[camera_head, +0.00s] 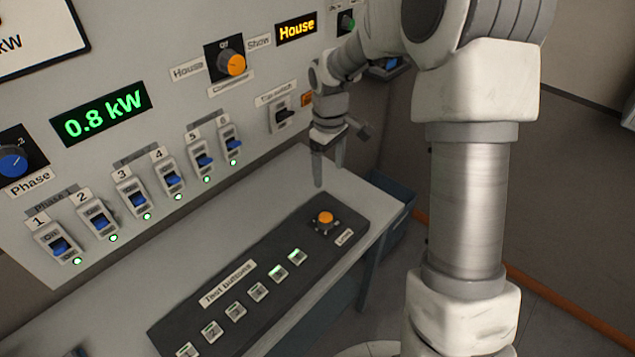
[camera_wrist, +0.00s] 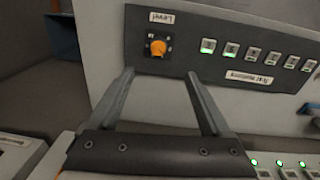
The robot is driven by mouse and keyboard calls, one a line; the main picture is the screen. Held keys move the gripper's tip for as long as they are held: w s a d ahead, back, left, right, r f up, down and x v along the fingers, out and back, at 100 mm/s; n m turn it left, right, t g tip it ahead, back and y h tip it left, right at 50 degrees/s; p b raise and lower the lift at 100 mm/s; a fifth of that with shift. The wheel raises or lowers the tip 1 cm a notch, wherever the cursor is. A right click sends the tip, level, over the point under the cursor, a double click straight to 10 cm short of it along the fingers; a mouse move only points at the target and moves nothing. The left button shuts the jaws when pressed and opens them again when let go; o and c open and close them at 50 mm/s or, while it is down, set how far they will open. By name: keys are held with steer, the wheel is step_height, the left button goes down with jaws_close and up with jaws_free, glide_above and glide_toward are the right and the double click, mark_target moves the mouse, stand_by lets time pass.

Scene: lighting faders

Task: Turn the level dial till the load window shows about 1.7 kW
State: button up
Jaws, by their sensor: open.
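The level dial (camera_head: 325,217) is a small orange knob at the right end of the dark test panel (camera_head: 255,297). In the wrist view the orange level dial (camera_wrist: 158,47) sits beyond and between my fingertips, apart from them. My gripper (camera_head: 327,172) is open and empty above the back of the desk, behind the dial; its two fingers also show in the wrist view (camera_wrist: 160,75). The load window (camera_head: 101,113) on the upright panel reads 0.8 kW in green.
Test buttons (camera_head: 257,292) line the dark panel, two of them lit brightly. Several blue breaker switches (camera_head: 172,180) with green lamps stand on the upright panel. An orange selector (camera_head: 232,64) is above, with a display (camera_head: 296,28) reading House. A blue phase knob (camera_head: 13,161) is at left.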

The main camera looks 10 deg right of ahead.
mark_target(326, 217)
steer(key=shift+n, duration=0.3)
steer(key=f, duration=0.6)
steer(key=w+f+p, duration=0.1)
steer(key=f, duration=1.2)
steer(key=shift+w+f+p, duration=0.25)
steer(key=shift+w+p, duration=0.05)
steer(key=shift+w, duration=0.05)
steer(key=shift+c, duration=0.3)
jaws_close()
steer(key=shift+b, duration=0.3)
